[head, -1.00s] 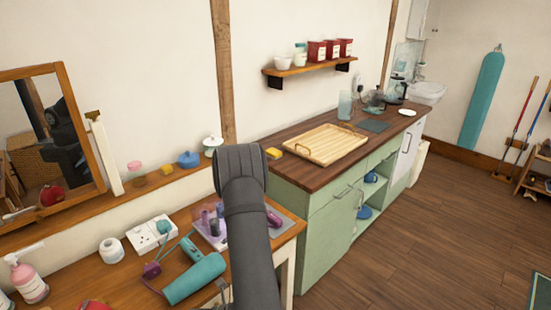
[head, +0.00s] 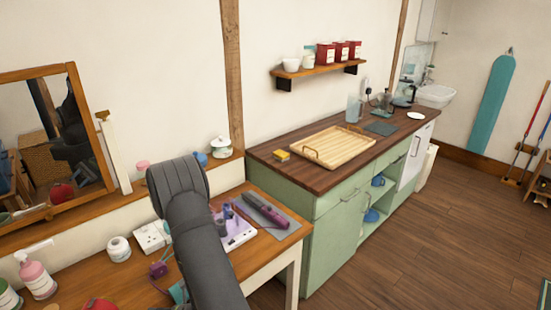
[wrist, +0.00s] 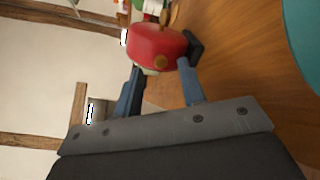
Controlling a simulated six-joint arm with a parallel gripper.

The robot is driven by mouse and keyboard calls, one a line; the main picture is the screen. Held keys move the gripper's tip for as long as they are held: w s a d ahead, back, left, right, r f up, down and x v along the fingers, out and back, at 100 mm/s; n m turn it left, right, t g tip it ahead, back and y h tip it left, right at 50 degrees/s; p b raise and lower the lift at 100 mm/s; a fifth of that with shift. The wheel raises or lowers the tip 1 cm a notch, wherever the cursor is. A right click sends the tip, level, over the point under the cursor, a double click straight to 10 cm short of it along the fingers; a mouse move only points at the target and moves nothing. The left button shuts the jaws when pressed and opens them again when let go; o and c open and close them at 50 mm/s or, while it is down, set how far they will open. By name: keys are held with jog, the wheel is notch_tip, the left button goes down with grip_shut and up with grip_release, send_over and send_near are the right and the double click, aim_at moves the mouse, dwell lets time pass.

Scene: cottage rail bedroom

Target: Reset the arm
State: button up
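My arm rises from the bottom of the head view and bends near the dressing table; it hides my gripper there. In the wrist view my gripper (wrist: 163,72) has its two fingers apart. A red round thing with gold-coloured knobs (wrist: 157,45) shows beyond and partly between the fingertips; contact cannot be told. A red thing also shows at the bottom edge of the head view (head: 98,305), on the dressing table (head: 130,283).
A teal hair dryer (head: 178,292) is mostly behind my arm. A purple styling tool (head: 265,210) lies on a grey mat. Bottles (head: 36,278), a white jar (head: 118,248) and a mirror (head: 92,120) are at left.

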jog(key=shift+a, duration=0.4)
jog(key=d+r, duration=0.1)
jog(key=d, duration=1.5)
jog(key=a, duration=1.2)
jog(key=a+f, duration=0.1)
jog(key=a, duration=0.4)
jog(key=shift+s+a+f, duration=0.1)
jog(key=shift+a, duration=0.3)
jog(key=shift+d+n, duration=0.15)
jog(key=shift+n, duration=0.55)
jog(key=n, duration=0.3)
jog(key=shift+t, duration=0.4)
jog(key=shift+n+y, duration=0.3)
jog(key=shift+n, duration=2.2)
